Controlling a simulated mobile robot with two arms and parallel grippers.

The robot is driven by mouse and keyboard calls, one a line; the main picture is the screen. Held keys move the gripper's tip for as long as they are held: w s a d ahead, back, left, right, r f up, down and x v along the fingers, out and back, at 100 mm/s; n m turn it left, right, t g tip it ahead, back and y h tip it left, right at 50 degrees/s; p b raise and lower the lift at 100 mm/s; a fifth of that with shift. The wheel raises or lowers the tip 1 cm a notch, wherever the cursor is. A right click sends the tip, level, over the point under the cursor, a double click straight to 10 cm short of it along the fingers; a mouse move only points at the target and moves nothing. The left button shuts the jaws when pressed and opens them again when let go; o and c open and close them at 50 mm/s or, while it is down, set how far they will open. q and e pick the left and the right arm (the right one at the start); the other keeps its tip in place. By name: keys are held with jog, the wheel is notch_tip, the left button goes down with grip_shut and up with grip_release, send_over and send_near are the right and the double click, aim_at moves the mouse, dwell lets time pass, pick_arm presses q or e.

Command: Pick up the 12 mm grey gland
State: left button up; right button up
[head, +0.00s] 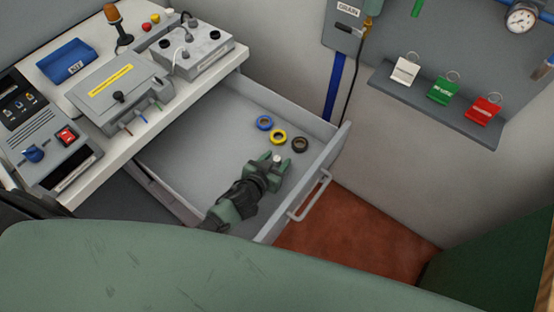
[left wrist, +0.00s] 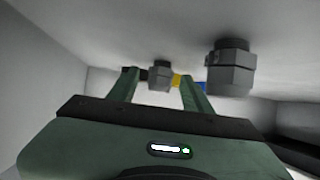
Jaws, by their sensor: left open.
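My left gripper (head: 275,161) reaches down into the open drawer, with its fingers spread. A small grey gland (left wrist: 160,75) with a dark top stands between the two fingers in the left wrist view, with gaps on both sides. In the head view a pale grey piece (head: 277,157) shows between the fingertips. A second, larger-looking grey gland (left wrist: 231,70) is outside the fingers, beside the right-hand one in the left wrist view; I cannot make it out in the head view. No size marks are readable. My right gripper is not in view.
Blue (head: 264,122), yellow (head: 278,136) and black (head: 300,144) tape rings lie just beyond the fingertips in the drawer (head: 205,150). The drawer's front wall and handle (head: 309,196) are close on the right. The drawer floor left of the gripper is clear.

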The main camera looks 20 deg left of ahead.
pick_arm(q)
jog(key=shift+w+f, duration=0.1)
jog(key=shift+w, duration=0.2)
grip_shut()
